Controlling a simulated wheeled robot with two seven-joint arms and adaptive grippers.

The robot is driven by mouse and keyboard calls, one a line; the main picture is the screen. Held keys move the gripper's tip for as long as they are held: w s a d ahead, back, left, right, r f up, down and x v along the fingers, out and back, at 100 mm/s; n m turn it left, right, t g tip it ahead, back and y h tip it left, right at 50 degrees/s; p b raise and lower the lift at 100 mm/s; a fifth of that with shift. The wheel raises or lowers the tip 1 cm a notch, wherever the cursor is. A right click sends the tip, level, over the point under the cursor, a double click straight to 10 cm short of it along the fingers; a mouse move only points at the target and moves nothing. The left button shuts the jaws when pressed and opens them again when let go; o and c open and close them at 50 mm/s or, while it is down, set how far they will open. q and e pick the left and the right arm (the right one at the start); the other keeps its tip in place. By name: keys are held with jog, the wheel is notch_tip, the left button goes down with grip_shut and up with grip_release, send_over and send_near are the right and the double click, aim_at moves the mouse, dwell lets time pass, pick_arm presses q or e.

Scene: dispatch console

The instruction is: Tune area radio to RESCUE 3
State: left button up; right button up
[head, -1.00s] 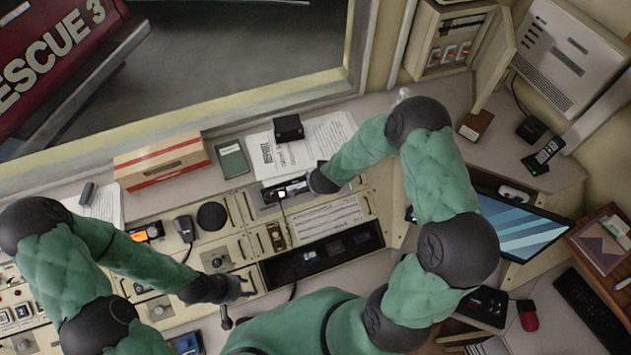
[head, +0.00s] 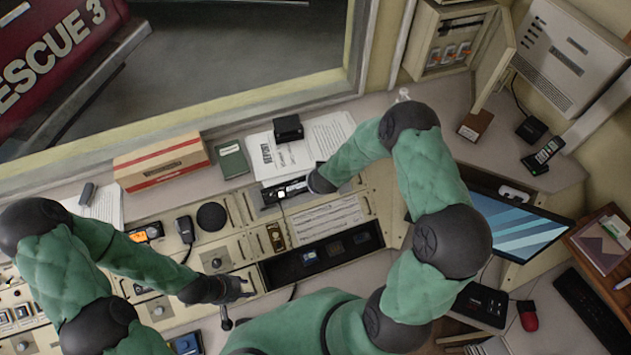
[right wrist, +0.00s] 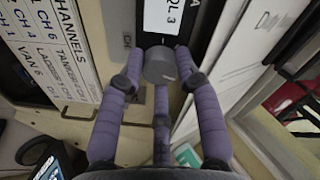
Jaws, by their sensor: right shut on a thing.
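The area radio (head: 268,197) is set into the back of the console below the window. In the right wrist view its round grey knob (right wrist: 160,66) lies between the purple fingers of my right gripper (right wrist: 158,80), which is shut on it. In the head view the right gripper (head: 300,187) reaches the radio from the right. My left gripper (head: 243,289) is low over the front panels; its fingers are too small to judge.
A cardboard box (head: 162,163), a green book (head: 232,160) and report papers (head: 275,156) lie behind the console. A handheld microphone (head: 185,229) and a dark open tray (head: 320,257) are near the arms. A monitor (head: 520,228) stands at the right.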

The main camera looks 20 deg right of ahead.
jog(key=shift+n, duration=0.7)
jog(key=o, duration=1.1)
jog(key=shift+o, duration=0.2)
jog(key=shift+r, duration=0.1)
jog(key=shift+s+r, duration=0.15)
jog(key=shift+r, duration=0.1)
jog(key=v, duration=1.1)
jog(key=shift+s+a, duration=0.1)
jog(key=shift+a, duration=0.05)
